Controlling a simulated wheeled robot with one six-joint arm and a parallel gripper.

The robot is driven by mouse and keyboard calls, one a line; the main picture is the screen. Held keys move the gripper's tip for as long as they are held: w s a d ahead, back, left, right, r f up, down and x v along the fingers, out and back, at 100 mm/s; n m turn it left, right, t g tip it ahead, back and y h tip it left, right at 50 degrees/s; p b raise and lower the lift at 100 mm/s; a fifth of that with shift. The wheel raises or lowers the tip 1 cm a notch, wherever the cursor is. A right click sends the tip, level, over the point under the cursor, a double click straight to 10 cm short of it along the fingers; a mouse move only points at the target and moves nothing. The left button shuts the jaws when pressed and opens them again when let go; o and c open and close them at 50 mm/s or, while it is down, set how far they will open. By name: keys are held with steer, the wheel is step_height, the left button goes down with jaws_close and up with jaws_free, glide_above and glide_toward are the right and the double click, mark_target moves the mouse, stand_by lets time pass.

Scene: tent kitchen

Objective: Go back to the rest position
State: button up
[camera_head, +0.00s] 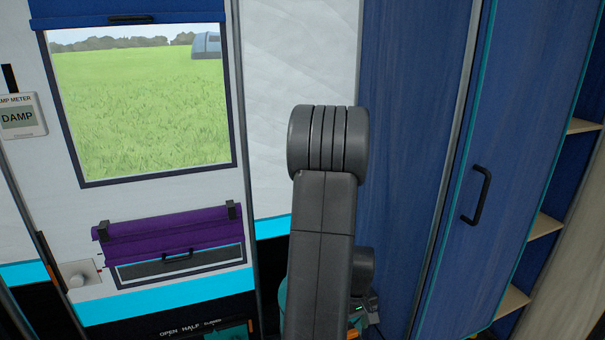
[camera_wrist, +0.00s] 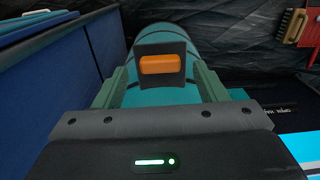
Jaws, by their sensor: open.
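My gripper (camera_wrist: 158,92) shows in the wrist view with its two green fingers spread apart. Between and beyond the fingers is a rounded teal body with a dark square plate and an orange block; I cannot tell what it is. Nothing is seen clamped between the fingers. In the head view my dark grey arm stands up in the middle, and the gripper itself is mostly hidden behind it.
A blue cabinet door (camera_head: 520,160) with a black handle stands at the right, beside open shelves (camera_head: 545,226). A red brush-like object (camera_wrist: 291,24) hangs in the wrist view.

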step_height(320, 180, down, 2)
steer(key=shift+f, duration=0.1)
stand_by(0.4)
